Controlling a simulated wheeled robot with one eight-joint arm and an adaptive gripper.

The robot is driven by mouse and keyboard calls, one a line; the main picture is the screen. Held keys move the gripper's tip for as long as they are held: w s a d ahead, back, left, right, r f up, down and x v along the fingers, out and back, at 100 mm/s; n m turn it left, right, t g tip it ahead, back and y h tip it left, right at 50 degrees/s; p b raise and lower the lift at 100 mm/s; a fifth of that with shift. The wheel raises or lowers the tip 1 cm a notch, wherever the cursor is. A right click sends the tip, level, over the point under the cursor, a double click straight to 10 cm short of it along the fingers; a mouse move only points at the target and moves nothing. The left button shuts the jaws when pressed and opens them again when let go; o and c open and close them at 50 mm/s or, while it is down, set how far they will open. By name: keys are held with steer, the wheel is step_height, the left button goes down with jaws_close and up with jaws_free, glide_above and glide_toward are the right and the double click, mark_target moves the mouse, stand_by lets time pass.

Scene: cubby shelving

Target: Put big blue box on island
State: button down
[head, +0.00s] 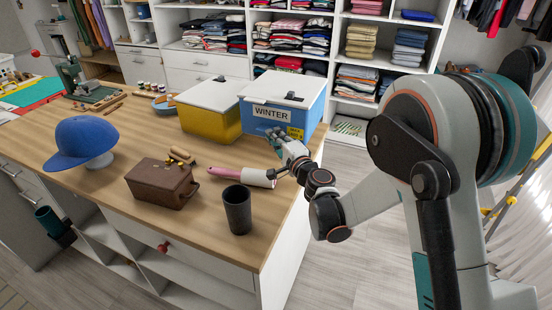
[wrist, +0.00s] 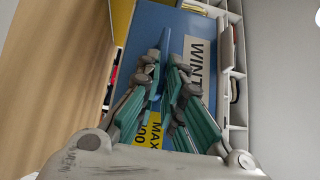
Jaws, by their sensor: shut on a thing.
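The big blue box (head: 262,111) has a white lid and a "WINTER" label. In the head view it is at the far right corner of the wooden-topped island (head: 110,205), right of the yellow box. My gripper (head: 279,137) is at the box's front face. In the wrist view the teal fingers (wrist: 166,62) come together on a thin blue part of the box (wrist: 150,22), beside the label and a yellow sticker. The fingers hide part of the front. I cannot tell whether the box's underside touches the island top.
A yellow box (head: 208,122) with a white lid stands close beside the blue box. A brown case (head: 160,184), a dark cup (head: 237,210), a lint roller (head: 240,177) and a blue cap (head: 80,142) are on the island. Shelves with folded clothes (head: 290,35) stand behind.

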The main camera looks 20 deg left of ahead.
step_height(320, 180, down, 6)
steer(key=shift+f+b, duration=0.25)
steer(key=shift+b, duration=0.85)
steer(key=shift+r, duration=0.1)
steer(key=c, duration=1.8)
jaws_free()
steer(key=shift+o, duration=0.2)
steer(key=shift+d, duration=0.1)
